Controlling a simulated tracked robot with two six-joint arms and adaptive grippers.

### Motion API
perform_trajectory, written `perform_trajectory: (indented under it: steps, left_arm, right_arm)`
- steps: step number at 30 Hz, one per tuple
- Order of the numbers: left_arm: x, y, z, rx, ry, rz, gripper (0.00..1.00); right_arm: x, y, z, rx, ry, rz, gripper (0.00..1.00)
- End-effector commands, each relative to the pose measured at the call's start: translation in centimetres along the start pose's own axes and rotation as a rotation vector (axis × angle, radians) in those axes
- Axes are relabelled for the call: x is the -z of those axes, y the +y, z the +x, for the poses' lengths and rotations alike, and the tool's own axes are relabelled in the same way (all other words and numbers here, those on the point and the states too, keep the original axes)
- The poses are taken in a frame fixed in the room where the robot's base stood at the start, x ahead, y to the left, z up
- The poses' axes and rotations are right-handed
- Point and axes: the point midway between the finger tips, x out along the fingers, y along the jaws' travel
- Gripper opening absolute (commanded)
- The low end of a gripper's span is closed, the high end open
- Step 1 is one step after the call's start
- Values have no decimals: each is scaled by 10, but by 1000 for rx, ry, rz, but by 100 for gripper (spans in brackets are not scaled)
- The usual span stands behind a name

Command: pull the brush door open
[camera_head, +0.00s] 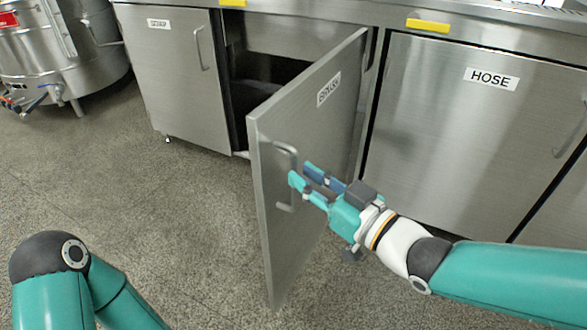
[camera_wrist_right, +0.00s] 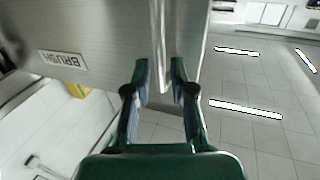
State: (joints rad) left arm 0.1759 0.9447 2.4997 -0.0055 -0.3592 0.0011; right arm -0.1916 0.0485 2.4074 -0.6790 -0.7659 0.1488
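The brush door (camera_head: 318,135) is a steel cabinet door with a BRUSH label. It stands swung well out from the cabinet front, and the dark inside shows behind it. Its bar handle (camera_head: 285,178) is upright near the door's free edge. My right gripper (camera_head: 298,174) is at this handle. In the right wrist view, the handle (camera_wrist_right: 158,45) runs down between the two fingertips (camera_wrist_right: 160,75), which stand apart with a small gap visible beside the bar. The brush door (camera_wrist_right: 105,35) also fills the upper left there. My left gripper is out of view; only my left arm shows.
A closed cabinet door labelled HOSE (camera_head: 470,130) is at the right. Another closed door (camera_head: 175,70) is left of the opening. A steel vessel (camera_head: 60,55) stands at the upper left. The speckled floor (camera_head: 170,210) left of the brush door is clear.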

Motion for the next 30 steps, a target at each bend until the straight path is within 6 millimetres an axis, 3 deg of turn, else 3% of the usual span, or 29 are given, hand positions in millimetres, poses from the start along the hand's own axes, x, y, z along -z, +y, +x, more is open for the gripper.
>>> perform_trajectory:
  steps: [3,9,25,28,30]
  left_arm:
    - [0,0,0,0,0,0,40]
    - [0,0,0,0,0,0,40]
    - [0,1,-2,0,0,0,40]
    - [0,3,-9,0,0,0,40]
    - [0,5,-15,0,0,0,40]
  right_arm:
    - [0,1,-19,-2,0,0,23]
    - [-1,0,-34,0,0,0,23]
    - [0,3,-35,-5,-5,4,23]
    - [-12,9,-31,-11,-44,30,23]
    - [-32,13,-26,-13,-94,64,23]
